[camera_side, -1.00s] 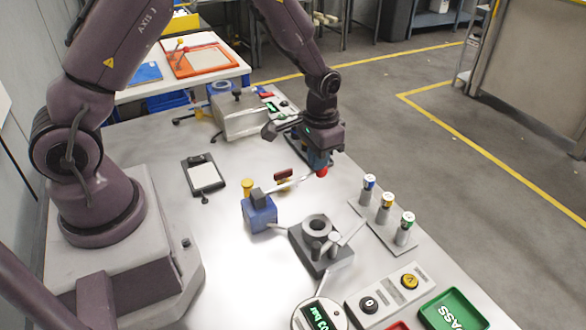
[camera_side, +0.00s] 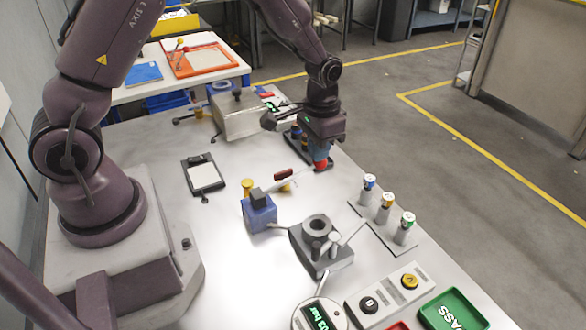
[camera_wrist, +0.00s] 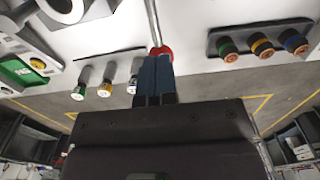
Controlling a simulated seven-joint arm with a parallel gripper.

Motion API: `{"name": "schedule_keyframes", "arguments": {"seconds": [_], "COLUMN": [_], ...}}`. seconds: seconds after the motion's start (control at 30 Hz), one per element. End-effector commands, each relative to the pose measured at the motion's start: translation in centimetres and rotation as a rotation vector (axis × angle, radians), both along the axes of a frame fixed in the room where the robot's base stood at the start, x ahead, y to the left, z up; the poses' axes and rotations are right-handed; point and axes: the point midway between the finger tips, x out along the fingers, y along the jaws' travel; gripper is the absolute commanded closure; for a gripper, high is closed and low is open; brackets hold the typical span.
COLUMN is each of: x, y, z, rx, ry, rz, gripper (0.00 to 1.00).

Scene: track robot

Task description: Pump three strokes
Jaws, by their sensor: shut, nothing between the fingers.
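The hand pump has a blue body (camera_side: 260,214) with a dark block on top. Its pale lever (camera_side: 288,182) slopes up to the right and ends in a red knob (camera_side: 321,164). My gripper (camera_side: 319,157) is shut, with its blue fingers pointing down just above the knob. In the wrist view my gripper (camera_wrist: 154,62) has its fingertips at the red knob (camera_wrist: 161,50), which is not between them. I cannot tell whether they touch. A round gauge (camera_side: 320,317) with a green "bar" readout sits at the bottom edge, partly cut off.
A grey fixture (camera_side: 320,246) with a round socket and handles stands right of the pump. Several colour-capped cylinders (camera_side: 387,205) stand farther right. A two-button box (camera_side: 389,295) and green PASS tray (camera_side: 455,310) lie in front. A dark card holder (camera_side: 204,177) lies left.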

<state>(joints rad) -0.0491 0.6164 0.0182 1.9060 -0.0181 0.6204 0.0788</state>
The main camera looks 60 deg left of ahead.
Motion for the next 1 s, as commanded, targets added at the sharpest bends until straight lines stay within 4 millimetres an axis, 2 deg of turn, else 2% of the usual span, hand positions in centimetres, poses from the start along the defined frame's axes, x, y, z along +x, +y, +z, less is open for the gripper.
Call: {"name": "schedule_keyframes", "arguments": {"seconds": [0.7, 1.0], "x": [0.1, 0.0], "y": [0.0, 0.0], "z": [5.9, 7.2], "rx": [0.000, 0.000], "ry": [-0.004, -0.002], "rz": [0.000, 0.000], "gripper": [1.00, 1.00]}}
